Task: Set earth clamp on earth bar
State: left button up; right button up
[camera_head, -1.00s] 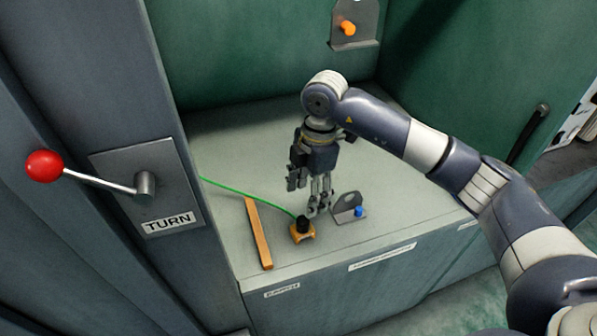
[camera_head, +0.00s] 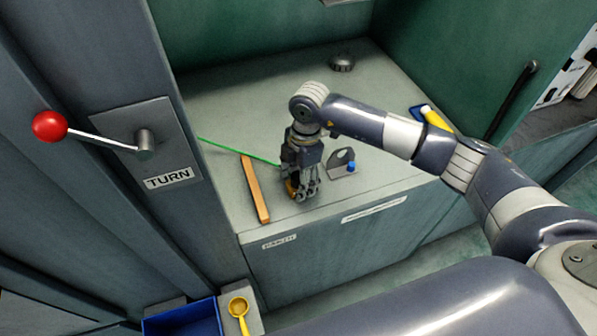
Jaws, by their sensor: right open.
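The earth clamp (camera_head: 291,187) is a small orange piece on the bench top with a green cable (camera_head: 238,151) running to it from the left. My right gripper (camera_head: 303,193) is open, pointing down over the clamp, and hides most of it. I cannot tell whether the fingers touch it. The earth bar (camera_head: 256,190) is a flat copper-orange strip lying on the bench, a little left of the clamp and apart from it. My left gripper is not in view.
A grey bracket with a blue knob (camera_head: 351,167) stands just right of my right gripper. A red-knobbed lever (camera_head: 50,127) sticks out at the left. A blue tray (camera_head: 180,322) and a yellow spoon-like tool (camera_head: 239,308) are at the bottom. The bench behind is mostly clear.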

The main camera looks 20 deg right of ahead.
aim_at(297, 176)
jog(key=c, duration=1.3)
jog(key=shift+r+p, duration=0.6)
jog(key=shift+r, duration=0.1)
jog(key=shift+c, duration=0.2)
notch_tip(297, 176, up, 3)
jog(key=shift+f+p, duration=0.2)
jog(key=shift+p, duration=0.8)
jog(key=shift+r+p, duration=0.45)
jog(key=shift+r, duration=0.15)
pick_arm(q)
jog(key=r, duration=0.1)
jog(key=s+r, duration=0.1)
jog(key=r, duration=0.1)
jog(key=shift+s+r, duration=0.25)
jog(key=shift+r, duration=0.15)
